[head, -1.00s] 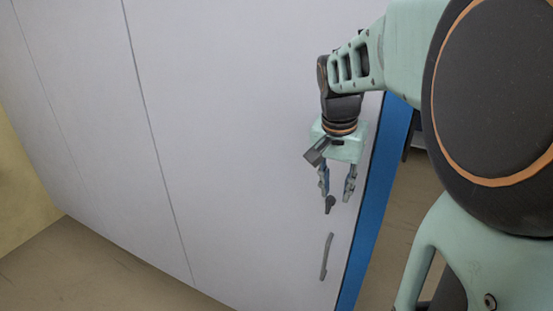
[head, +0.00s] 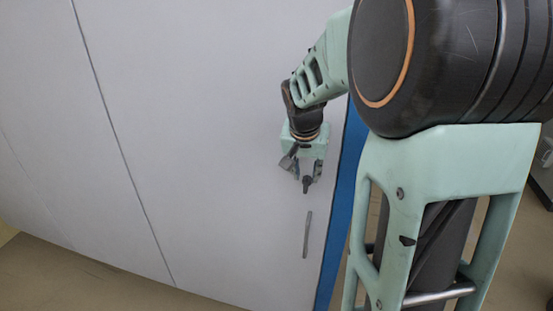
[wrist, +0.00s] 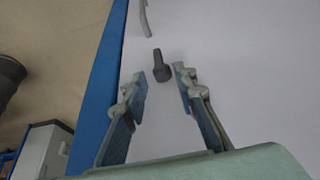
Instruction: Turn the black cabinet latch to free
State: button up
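The black cabinet latch (head: 307,184) is a small dark knob on the white cabinet door, near its blue edge. In the wrist view the latch (wrist: 160,66) stands between and slightly beyond my fingertips, its long side roughly in line with the fingers. My gripper (head: 308,172) is at the door, just above the latch in the head view. In the wrist view my gripper (wrist: 160,82) is open, with a finger on either side and a gap between each finger and the latch. Contact with the latch does not show.
A grey bar handle (head: 307,235) is on the door below the latch; its end also shows in the wrist view (wrist: 145,18). The blue door-side edge (head: 352,180) runs alongside. The rest of the white door (head: 190,110) is bare. A grey-white box (wrist: 40,150) stands on the floor beyond.

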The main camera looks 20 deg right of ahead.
aim_at(306, 179)
jog(key=x, duration=0.5)
grip_shut()
